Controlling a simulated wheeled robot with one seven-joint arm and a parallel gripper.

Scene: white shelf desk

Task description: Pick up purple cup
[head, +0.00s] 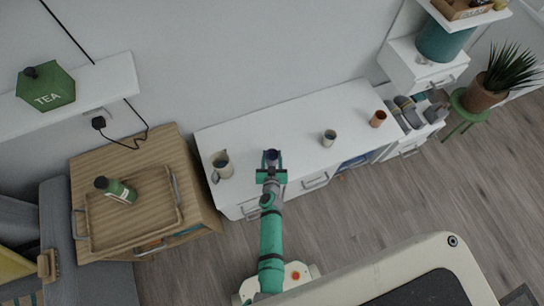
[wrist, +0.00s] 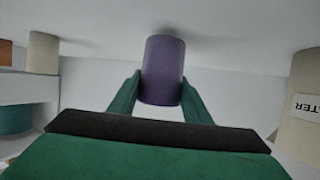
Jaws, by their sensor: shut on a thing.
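The purple cup (wrist: 163,70) is between the two green fingers of my gripper (wrist: 160,98) in the wrist view, and the fingers are shut on its sides. In the head view the purple cup (head: 271,154) shows as a small dark purple shape at the tip of my gripper (head: 271,168), over the front part of the white desk (head: 300,125). I cannot tell whether the cup touches the desk top or is just above it.
A pitcher (head: 221,165) stands left of the cup. A pale cup (head: 328,138) and an orange-brown cup (head: 378,119) stand to the right. A wooden tray (head: 84,222) with a green bottle (head: 115,190) is on the left cabinet. The desk is clear behind the purple cup.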

